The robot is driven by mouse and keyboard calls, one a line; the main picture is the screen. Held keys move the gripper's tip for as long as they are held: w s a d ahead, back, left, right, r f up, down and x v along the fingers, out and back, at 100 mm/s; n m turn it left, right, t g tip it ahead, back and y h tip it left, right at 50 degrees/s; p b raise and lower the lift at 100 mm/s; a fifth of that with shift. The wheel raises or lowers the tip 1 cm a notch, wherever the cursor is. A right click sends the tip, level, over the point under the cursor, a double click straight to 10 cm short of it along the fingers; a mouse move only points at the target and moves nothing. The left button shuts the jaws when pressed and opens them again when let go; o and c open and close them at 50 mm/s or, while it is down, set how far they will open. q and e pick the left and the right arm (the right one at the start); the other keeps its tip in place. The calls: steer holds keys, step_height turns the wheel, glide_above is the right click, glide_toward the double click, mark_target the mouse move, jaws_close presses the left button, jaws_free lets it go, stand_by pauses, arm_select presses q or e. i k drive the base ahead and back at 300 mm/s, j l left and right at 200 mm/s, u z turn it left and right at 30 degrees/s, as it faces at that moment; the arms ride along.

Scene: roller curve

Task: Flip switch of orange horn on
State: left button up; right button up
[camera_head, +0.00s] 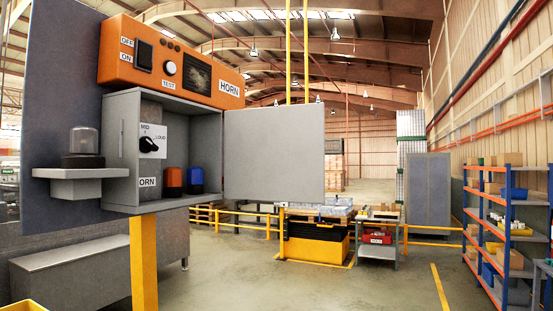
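The orange horn (184,62) is a long box labelled HORN, mounted at the upper left on a grey panel. Its black rocker switch (143,55) sits at its left end beside the labels OFF, above, and ON, below. The rocker's position is too small to tell. A white round TEST knob (169,68) and a dark grille (198,77) are to the right of the switch. Neither of my grippers is in view.
Below the horn is an open grey cabinet (123,150) with a volume dial (150,142) and its door (275,155) swung out right. A beacon on a shelf (80,174) juts out left. A yellow post (144,262) stands below.

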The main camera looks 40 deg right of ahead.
mark_target(144, 51)
steer(key=k+u, duration=0.1)
steer(key=u, duration=1.05)
steer(key=l, duration=0.85)
steer(key=k+l, duration=0.1)
steer(key=l, duration=0.8)
steer(key=k+l, duration=0.1)
steer(key=l, duration=1.65)
steer(key=k+l, duration=0.1)
steer(key=l, duration=0.75)
steer(key=l+u, duration=0.1)
steer(key=l, duration=0.8)
steer(key=k, duration=0.05)
